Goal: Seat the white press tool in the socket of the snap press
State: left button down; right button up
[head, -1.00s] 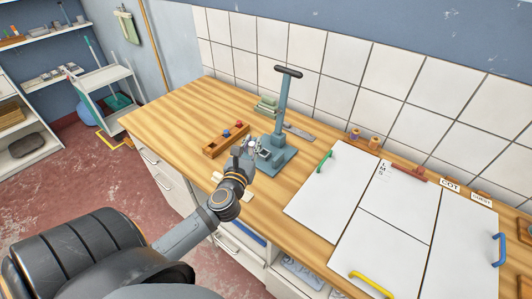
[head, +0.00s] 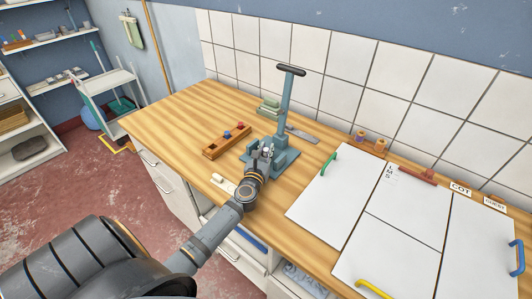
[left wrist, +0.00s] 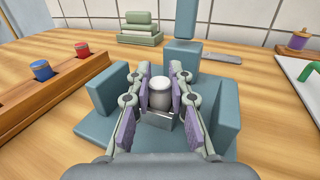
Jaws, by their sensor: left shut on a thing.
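The snap press (head: 282,115) is blue-grey, with a tall column, a black top handle and a flat base on the wooden counter. In the left wrist view its base (left wrist: 95,130) spreads under my gripper. My left gripper (head: 265,152) is at the front of the press, over the base. In the left wrist view, the purple-padded fingers of my left gripper (left wrist: 160,95) are shut on the white press tool (left wrist: 160,92), which is upright. A grey metal block (left wrist: 158,119) lies right below the tool; I cannot tell whether they touch. My right gripper is not in view.
A wooden rack (head: 226,140) with a blue and a red tool stands left of the press. A green stack (head: 268,106) and a grey flat tool (head: 302,135) lie behind. White boards (head: 335,185) with coloured handles cover the right side. Bare counter lies at the left.

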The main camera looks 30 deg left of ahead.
pick_arm(q)
jog(key=shift+r, duration=0.1)
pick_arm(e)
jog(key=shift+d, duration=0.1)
pick_arm(q)
jog(key=shift+s, duration=0.1)
jog(key=c, duration=1.5)
grip_release()
jog(key=shift+f, duration=0.2)
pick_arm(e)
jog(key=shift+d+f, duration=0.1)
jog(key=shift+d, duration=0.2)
pick_arm(q)
jog(key=shift+r, duration=0.35)
jog(key=v, duration=0.5)
jog(key=b+v, duration=0.1)
jog(key=v, duration=0.5)
jog(key=shift+f+b, duration=0.2)
jog(key=shift+b, duration=0.1)
jog(key=shift+s+d+r, duration=0.15)
jog(key=shift+s+d, duration=0.05)
jog(key=shift+s, duration=0.25)
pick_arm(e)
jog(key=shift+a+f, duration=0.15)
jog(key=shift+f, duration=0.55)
